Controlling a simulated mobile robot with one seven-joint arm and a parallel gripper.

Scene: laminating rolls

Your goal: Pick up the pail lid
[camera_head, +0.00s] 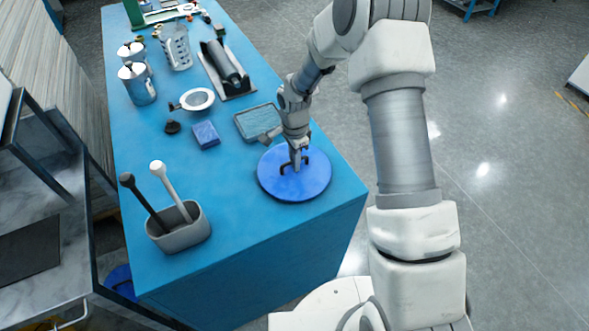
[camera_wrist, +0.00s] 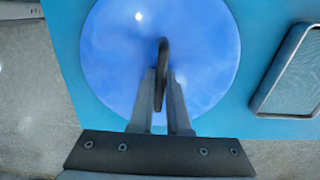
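The pail lid (camera_head: 312,187) is a round, glossy blue disc with a dark upright handle, near the front right corner of the blue table. In the wrist view the lid (camera_wrist: 110,50) fills the upper middle, and its handle (camera_wrist: 162,52) stands edge-on between my fingers. My gripper (camera_head: 297,166) reaches down over the middle of the lid. In the wrist view my gripper (camera_wrist: 160,76) has its two fingertips close together on both sides of the handle, shut on it. The lid looks level and at or very near the tabletop; I cannot tell whether a gap is under it.
A grey tray (camera_head: 244,113) lies just behind the lid. A blue box (camera_head: 206,135), a white ring-shaped bowl (camera_head: 197,100) and a black roll on a stand (camera_head: 222,62) are farther back. A grey bin (camera_head: 184,238) with two mallets stands at front left. The table (camera_head: 250,235) is clear between bin and lid.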

